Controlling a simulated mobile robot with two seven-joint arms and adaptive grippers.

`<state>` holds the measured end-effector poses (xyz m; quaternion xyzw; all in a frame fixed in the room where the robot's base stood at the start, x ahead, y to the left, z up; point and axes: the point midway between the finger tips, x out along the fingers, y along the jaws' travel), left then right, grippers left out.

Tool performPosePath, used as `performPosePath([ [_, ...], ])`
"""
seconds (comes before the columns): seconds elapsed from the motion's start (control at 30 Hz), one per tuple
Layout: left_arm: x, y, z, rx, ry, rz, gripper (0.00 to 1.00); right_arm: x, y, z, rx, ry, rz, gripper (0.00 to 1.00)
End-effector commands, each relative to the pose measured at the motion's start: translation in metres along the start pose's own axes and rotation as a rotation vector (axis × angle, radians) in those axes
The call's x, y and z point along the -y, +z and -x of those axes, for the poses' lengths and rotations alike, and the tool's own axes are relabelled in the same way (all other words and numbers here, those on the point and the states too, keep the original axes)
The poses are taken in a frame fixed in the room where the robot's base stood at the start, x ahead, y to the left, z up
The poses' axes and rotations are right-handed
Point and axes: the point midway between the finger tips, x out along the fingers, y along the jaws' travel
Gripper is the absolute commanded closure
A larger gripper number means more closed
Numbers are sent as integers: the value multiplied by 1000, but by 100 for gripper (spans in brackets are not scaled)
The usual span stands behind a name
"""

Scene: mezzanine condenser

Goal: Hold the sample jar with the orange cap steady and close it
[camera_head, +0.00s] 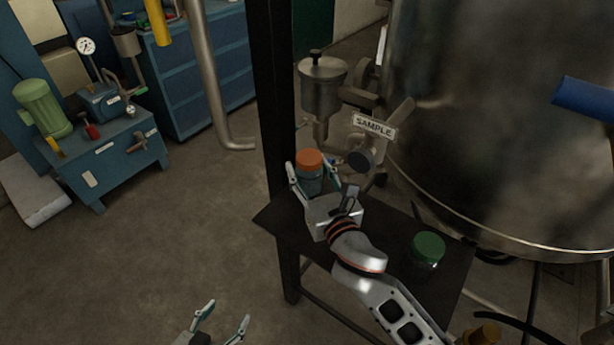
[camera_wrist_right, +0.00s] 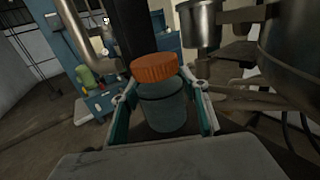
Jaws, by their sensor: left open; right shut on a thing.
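The sample jar (camera_head: 309,181) with its orange cap (camera_head: 309,158) stands at the back left of the dark shelf. My right gripper (camera_head: 313,172) is around the jar body, below the cap, with a finger on each side. In the right wrist view the jar (camera_wrist_right: 165,108) is between the two fingers, and the orange cap (camera_wrist_right: 155,67) sits on top, looking slightly tilted. I cannot tell how tightly the cap sits. My left gripper (camera_head: 226,322) is open and empty at the bottom of the head view, well below and left of the jar.
A jar with a green cap (camera_head: 429,247) stands on the right of the dark shelf (camera_head: 385,240). A black post (camera_head: 275,100) rises just left of the orange-capped jar. The sample valve (camera_head: 361,158) and large steel tank (camera_head: 480,110) are close behind and right. Open floor lies left.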

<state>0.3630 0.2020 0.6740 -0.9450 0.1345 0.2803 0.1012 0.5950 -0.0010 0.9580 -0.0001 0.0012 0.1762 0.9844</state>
Motion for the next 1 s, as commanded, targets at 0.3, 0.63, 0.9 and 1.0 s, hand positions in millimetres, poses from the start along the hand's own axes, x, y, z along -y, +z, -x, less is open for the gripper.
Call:
performPosePath([
  [0.3, -1, 5, -4, -2, 0, 2, 42, 0, -18, -9, -4, -1, -3, 100],
  [0.63, -3, 14, -7, 6, 2, 2, 42, 0, -34, -10, 1, 0, 1, 100],
  [0.9, -3, 16, -8, 7, 2, 2, 42, 0, -38, -10, 1, 0, 1, 100],
  [1.0, -3, 16, -8, 7, 2, 2, 42, 0, -38, -10, 0, 0, 1, 39],
])
